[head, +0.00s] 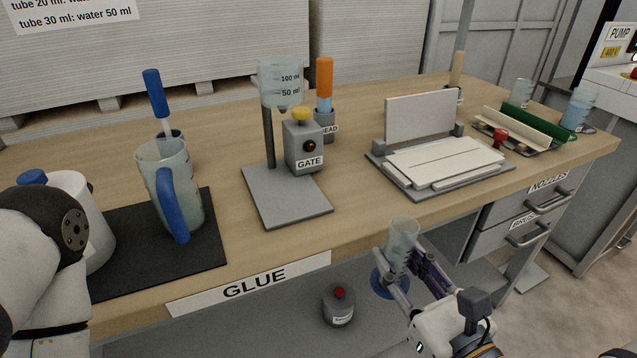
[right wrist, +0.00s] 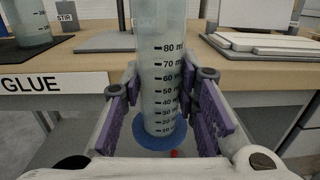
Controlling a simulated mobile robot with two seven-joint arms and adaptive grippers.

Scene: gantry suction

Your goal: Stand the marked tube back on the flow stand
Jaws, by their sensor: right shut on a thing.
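The marked tube (head: 403,238) is a clear graduated cylinder with a blue round foot. My right gripper (head: 412,266) is shut around it, in front of the table's front edge. In the right wrist view the tube (right wrist: 161,75) stands upright between the purple finger pads, its ml marks facing me and its foot below the fingers. I cannot tell whether it holds liquid. The flow stand (head: 287,200) is on the table, left of and beyond the tube, with a grey base plate, a GATE block and a clear cup (head: 279,83) on a post. Its plate looks bare. My left gripper is out of view.
A clear jug (head: 170,170) with a blue handle stands on a black mat (head: 150,262) at left, near a white pot (head: 75,190). A plate stack (head: 450,163) lies right of the stand. The GLUE-labelled table edge (head: 250,283) lies between tube and stand.

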